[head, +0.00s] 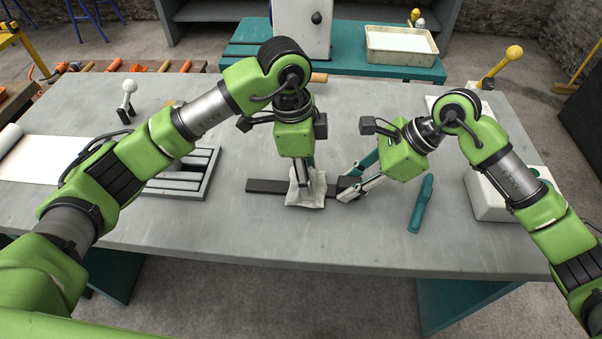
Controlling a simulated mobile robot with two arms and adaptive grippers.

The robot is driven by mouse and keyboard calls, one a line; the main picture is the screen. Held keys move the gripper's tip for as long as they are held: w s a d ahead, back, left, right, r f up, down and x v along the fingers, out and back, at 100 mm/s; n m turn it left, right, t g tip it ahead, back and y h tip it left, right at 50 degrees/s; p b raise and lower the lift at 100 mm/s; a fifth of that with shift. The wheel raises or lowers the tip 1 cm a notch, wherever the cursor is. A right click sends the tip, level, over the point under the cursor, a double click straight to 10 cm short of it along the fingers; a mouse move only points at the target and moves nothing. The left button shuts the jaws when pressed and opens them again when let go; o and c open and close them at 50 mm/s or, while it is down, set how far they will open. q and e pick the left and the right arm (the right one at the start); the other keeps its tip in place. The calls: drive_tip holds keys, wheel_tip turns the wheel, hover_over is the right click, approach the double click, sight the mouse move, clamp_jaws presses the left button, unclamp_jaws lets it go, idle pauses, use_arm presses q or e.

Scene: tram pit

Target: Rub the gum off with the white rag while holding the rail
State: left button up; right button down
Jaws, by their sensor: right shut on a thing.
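The dark rail (265,186) lies flat across the grey workbench, near its middle. My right gripper (350,190) is shut on the rail's right end. The crumpled white rag (306,192) lies over the rail, left of my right gripper, and drapes past the rail's front edge. My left gripper (298,172) points straight down at the rag, its fingertips at the rag's upper part. The fingers are mostly hidden, so I cannot tell whether they are shut on it. No gum shows; the stretch of rail under the rag is hidden.
A slotted grey tray (212,180) stands left of the rail. A teal tool (421,204) lies to the right, before a pale box (485,200). A white paper roll (8,138) is at the far left. The bench's front strip is clear.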

sight(272, 185)
use_arm(q)
drive_tip(key=a, duration=0.8)
drive_tip(key=shift+a, duration=0.1)
drive_tip(key=shift+d, duration=4.3)
wheel_tip(272, 185, up, 2)
drive_tip(key=shift+r, duration=3)
use_arm(e)
drive_tip(key=c, duration=1.7)
unclamp_jaws()
drive_tip(key=shift+r, duration=0.1)
